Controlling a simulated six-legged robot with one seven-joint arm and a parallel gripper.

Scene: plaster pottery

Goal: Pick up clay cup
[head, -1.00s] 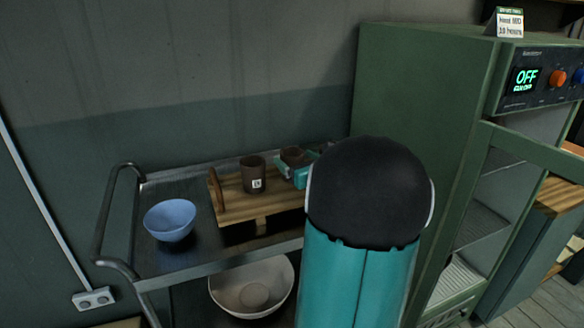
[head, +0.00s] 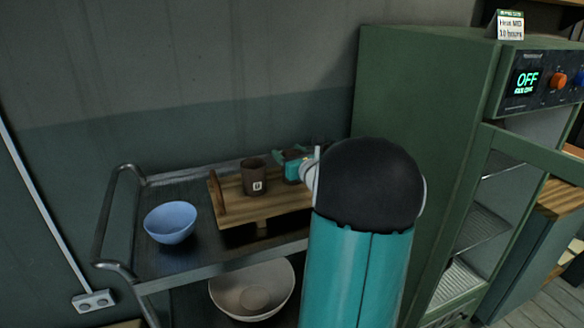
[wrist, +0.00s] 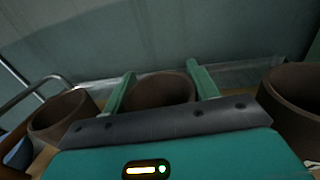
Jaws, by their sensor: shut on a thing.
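Dark brown clay cups stand in a row in the wrist view. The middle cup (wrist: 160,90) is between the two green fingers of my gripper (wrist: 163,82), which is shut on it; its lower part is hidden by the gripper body. In the head view my gripper (head: 293,165) is at the wooden stand, and the held cup is mostly hidden there. The left cup (head: 254,176), with a small white mark, stands upright on the stand (head: 232,200); it also shows in the wrist view (wrist: 62,115). Another cup (wrist: 293,95) is at the right of the wrist view.
The stand is on a metal cart (head: 165,260) with a raised handle (head: 110,210). A blue bowl (head: 171,222) sits left of the stand. A pale bowl (head: 252,288) is on the lower shelf. A green cabinet (head: 420,110) stands close on the right.

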